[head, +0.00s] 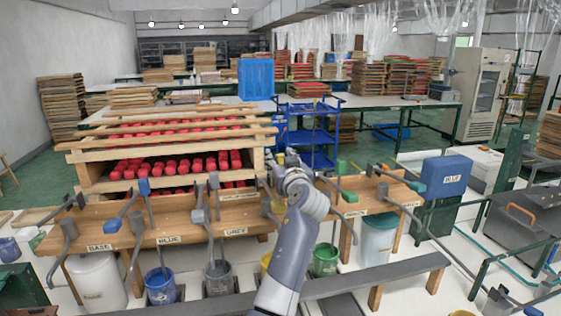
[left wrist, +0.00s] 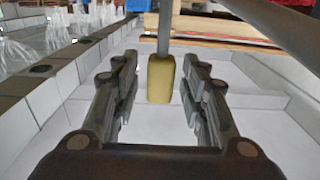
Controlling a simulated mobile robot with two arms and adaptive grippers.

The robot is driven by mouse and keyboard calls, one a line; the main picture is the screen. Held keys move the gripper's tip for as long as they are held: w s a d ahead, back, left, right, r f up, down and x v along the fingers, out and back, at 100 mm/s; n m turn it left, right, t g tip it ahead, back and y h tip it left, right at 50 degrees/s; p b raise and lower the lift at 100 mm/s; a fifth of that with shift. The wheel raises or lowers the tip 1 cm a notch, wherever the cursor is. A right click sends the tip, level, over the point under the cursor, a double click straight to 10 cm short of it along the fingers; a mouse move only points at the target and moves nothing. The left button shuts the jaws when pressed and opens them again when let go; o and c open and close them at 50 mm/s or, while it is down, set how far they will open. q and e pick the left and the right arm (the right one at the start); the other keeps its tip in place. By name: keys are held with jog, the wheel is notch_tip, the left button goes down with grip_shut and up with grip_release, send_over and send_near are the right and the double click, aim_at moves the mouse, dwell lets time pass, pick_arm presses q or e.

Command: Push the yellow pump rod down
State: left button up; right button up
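The yellow pump rod's yellow block (left wrist: 160,80) shows in the left wrist view, with a grey rod (left wrist: 164,28) rising from its top. My left gripper (left wrist: 162,88) is open, with one finger on each side of the block and gaps between. In the head view my left arm reaches in from the bottom middle to the pump bench, and my left gripper (head: 290,160) is at its far end. The arm hides much of the yellow station; a sliver of the yellow bucket (head: 265,262) shows beside it. My right gripper is not in view.
Other pumps stand along the wooden bench (head: 185,236), with a blue bucket (head: 161,285), a grey bucket (head: 217,277) and a green bucket (head: 325,260) below. A wooden rack with red pieces (head: 175,163) stands behind. A dark rail (head: 385,278) runs in front.

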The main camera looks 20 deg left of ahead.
pick_arm(q)
notch_tip(320, 180, up, 10)
jog(key=shift+f, duration=0.15)
dwell(0.3)
